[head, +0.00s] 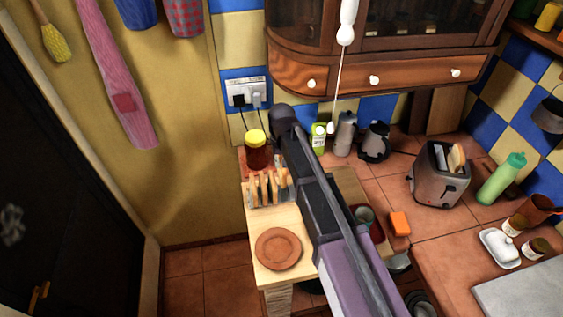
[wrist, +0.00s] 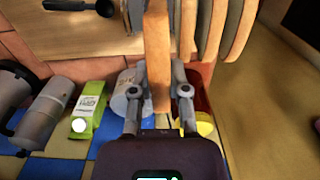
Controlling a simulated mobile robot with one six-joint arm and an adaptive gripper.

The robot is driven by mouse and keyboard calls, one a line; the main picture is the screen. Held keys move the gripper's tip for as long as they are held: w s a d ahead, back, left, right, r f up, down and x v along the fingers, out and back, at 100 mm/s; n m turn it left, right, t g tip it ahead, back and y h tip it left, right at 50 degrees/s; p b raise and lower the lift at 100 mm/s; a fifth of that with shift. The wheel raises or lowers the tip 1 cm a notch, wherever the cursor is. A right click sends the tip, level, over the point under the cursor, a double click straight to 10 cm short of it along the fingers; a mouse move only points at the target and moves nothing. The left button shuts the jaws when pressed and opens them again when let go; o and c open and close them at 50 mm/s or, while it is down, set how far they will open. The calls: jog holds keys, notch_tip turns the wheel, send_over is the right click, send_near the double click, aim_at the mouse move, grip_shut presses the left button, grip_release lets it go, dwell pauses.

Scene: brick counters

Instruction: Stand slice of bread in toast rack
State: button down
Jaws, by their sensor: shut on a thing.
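My gripper (wrist: 158,93) is shut on a brown slice of bread (wrist: 157,42) in the wrist view. The slice stands on edge between the two fingertips. The toast rack (head: 252,197) stands on the wooden board at the left end of the counter in the head view, with several slices in it. In the wrist view, several slices (wrist: 209,30) stand in a row just right of the held slice. I cannot tell whether the held slice touches the rack. In the head view my arm hides the gripper and the held slice.
A jar with a yellow lid (head: 257,153) stands behind the rack. A clay plate (head: 278,248) lies in front of it. A green carton (head: 319,138) and a grey flask (head: 345,134) stand at the back. A toaster (head: 436,182) with bread in it stands at the right.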

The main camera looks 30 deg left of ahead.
jog(key=shift+f+b, duration=3.4)
jog(key=shift+f, duration=0.2)
jog(key=c, duration=0.5)
grip_release()
jog(key=shift+c, duration=0.2)
jog(key=shift+r, duration=0.2)
